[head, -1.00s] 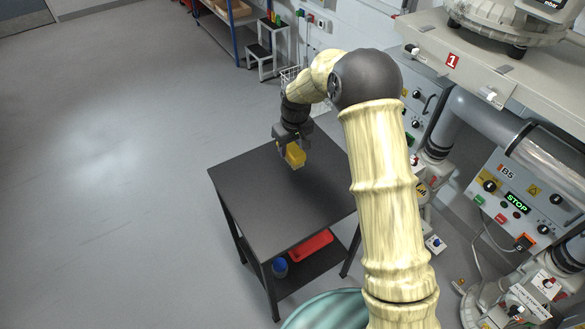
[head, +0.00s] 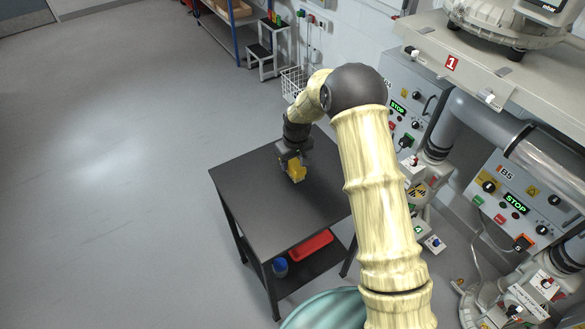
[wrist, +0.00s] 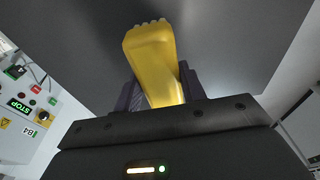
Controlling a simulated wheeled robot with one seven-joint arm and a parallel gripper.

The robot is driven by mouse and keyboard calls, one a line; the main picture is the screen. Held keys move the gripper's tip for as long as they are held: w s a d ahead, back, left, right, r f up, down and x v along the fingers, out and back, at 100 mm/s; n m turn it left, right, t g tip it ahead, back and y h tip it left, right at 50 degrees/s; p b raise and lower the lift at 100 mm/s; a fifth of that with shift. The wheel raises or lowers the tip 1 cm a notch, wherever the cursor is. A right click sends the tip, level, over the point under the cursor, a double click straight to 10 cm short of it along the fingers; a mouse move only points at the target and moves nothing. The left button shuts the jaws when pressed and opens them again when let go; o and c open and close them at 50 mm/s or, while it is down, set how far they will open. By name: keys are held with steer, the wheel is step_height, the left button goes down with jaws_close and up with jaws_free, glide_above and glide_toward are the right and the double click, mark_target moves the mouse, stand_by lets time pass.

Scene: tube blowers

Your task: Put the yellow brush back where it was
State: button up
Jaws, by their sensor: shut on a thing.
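The yellow brush (head: 297,170) is held in my gripper (head: 290,162) over the black table (head: 250,190). In the wrist view the yellow brush (wrist: 153,60) sticks out from between the dark fingers of my gripper (wrist: 160,90), with its broader end away from the palm. The fingers are shut on it. The brush is low over the table's top, near its middle; I cannot tell whether it touches the surface. Its bristles are mostly hidden.
The rest of the tabletop is bare. A red tray (head: 311,245) and a blue container (head: 280,266) are on the shelf below. Control panels (head: 515,202) and pipes stand at the right. A wire basket (head: 296,82) hangs on the wall behind. Open floor lies at the left.

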mark_target(295, 164)
steer(key=shift+f+p, duration=0.4)
steer(key=shift+f, duration=1.5)
steer(key=o, duration=0.9)
steer(key=r, duration=0.4)
steer(key=s+r+b, duration=0.1)
steer(key=r, duration=0.3)
steer(key=d+r+b, duration=0.1)
steer(key=r, duration=0.3)
steer(key=shift+s, duration=0.25)
